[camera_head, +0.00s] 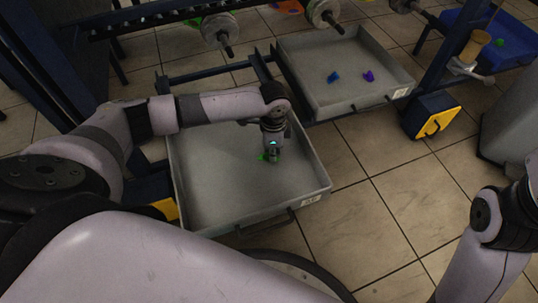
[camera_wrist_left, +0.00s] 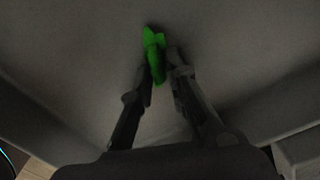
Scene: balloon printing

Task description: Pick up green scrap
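The green scrap (camera_head: 262,157) lies in the near grey tray (camera_head: 205,205), low over its floor. My left gripper (camera_head: 271,159) reaches down into this tray right at the scrap. In the left wrist view the bright green scrap (camera_wrist_left: 154,45) sits between the two fingertips of my left gripper (camera_wrist_left: 160,68). The fingers are drawn together and appear closed on its lower part, while its upper end sticks out past the tips. I cannot tell whether the scrap touches the tray floor. My right arm shows at the right edge, but its gripper is out of view.
A second grey tray (camera_head: 345,98) behind holds a blue scrap (camera_head: 333,77) and a purple scrap (camera_head: 369,76). A blue tray (camera_head: 510,45) is at the far right. Tray walls surround my left gripper. The tiled floor (camera_head: 375,215) to the right is clear.

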